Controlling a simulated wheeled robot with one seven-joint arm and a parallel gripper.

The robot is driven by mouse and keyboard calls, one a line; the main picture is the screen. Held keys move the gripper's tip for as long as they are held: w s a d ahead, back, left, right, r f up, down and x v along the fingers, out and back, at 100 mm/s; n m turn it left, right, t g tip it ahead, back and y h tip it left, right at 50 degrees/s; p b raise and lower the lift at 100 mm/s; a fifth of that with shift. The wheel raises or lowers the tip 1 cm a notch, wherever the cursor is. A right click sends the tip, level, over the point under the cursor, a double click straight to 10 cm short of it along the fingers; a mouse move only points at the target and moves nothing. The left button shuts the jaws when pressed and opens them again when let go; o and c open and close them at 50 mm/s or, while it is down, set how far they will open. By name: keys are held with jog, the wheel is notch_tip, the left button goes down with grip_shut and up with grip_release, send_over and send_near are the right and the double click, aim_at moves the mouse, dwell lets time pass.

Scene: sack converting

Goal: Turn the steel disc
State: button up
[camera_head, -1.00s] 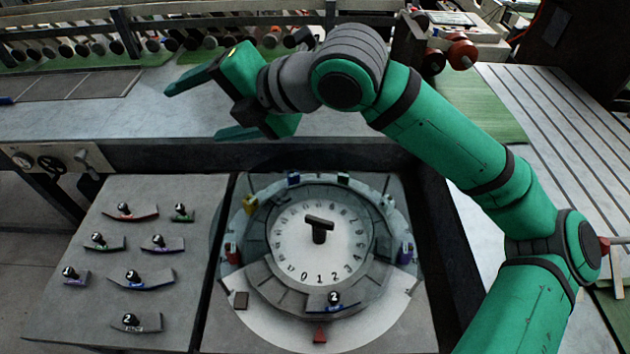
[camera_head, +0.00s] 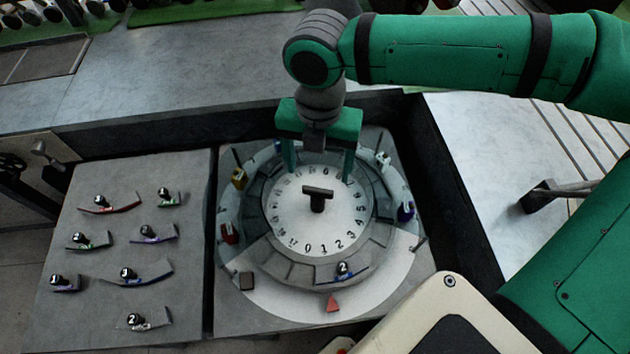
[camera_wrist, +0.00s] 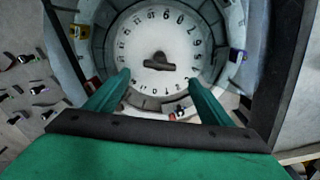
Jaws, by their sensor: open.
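The steel disc (camera_head: 290,219) is a pale round dial with numbers around its edge and a dark T-shaped handle (camera_head: 318,198) at its centre. In the wrist view the disc (camera_wrist: 135,47) and its handle (camera_wrist: 159,62) show beyond the fingers. My gripper (camera_head: 318,178) is open, pointing down above the far side of the disc, its two green fingers wide apart. In the wrist view my gripper (camera_wrist: 158,78) has one finger on each side of the handle's line. Nothing is between the fingertips, and the handle looks apart from them.
A grey segmented ring (camera_head: 268,258) with small coloured blocks surrounds the disc. A black-knobbed piece (camera_head: 343,270) sits on its near side, above a red pointer (camera_head: 332,304). A grey panel (camera_head: 85,285) at left carries several knobbed curved pieces. A dark raised edge (camera_head: 455,210) runs along the right.

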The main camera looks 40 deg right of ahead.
aim_at(318, 189)
notch_tip(318, 189, down, 7)
jog(key=shift+s+r, duration=0.1)
jog(key=shift+r, duration=0.05)
jog(key=shift+f, duration=0.55)
jog(key=c, duration=1.5)
jog(key=shift+w, duration=0.2)
